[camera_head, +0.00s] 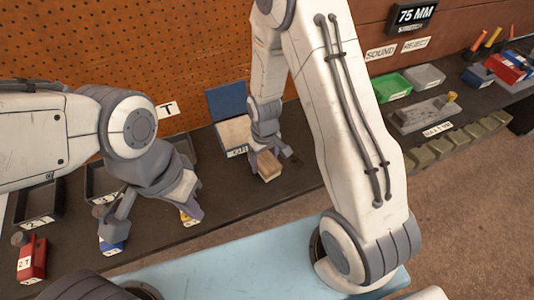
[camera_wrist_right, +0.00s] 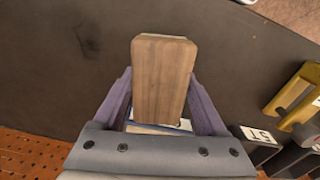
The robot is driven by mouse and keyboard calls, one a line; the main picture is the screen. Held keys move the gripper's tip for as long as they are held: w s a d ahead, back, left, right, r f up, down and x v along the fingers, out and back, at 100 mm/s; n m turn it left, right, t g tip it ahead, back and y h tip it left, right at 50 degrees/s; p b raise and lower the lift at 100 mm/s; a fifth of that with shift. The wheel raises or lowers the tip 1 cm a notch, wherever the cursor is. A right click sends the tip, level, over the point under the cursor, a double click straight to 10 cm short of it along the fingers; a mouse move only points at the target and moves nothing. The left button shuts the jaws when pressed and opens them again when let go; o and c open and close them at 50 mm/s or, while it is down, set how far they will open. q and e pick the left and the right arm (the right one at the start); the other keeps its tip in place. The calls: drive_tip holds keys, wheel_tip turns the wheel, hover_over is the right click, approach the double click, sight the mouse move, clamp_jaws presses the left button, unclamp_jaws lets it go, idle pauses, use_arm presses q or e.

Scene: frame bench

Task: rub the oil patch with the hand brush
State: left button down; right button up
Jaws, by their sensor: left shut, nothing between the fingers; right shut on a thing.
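The hand brush (camera_head: 269,172) shows a plain wooden back. My right gripper (camera_head: 268,158) has it between its fingers at the bench. In the right wrist view the brush's wooden block (camera_wrist_right: 162,80) fills the space between the purple fingers; a pale strip shows at its far edge, and the bristles are mostly hidden beneath. A dark smudge on the bench, likely the oil patch (camera_wrist_right: 88,40), lies to the left of the brush in the wrist view, apart from it. In the head view it shows faintly right of the brush (camera_head: 295,162). My left gripper (camera_head: 150,212) is empty, low over the bench's left part.
A tray with a raised blue lid (camera_head: 226,99) stands behind the brush. Dark bins (camera_head: 38,205) and a red tool (camera_head: 32,258) are at the left. A green bin (camera_head: 388,88) and a grey fixture (camera_head: 423,114) are at the right. The pegboard (camera_head: 110,60) bounds the back.

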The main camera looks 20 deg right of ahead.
drive_tip(key=shift+a+r+p, duration=0.1)
drive_tip(key=shift+r+p, duration=0.5)
drive_tip(key=shift+r, duration=0.3)
drive_tip(key=shift+r+p, duration=1.6)
drive_tip(key=shift+r, duration=0.25)
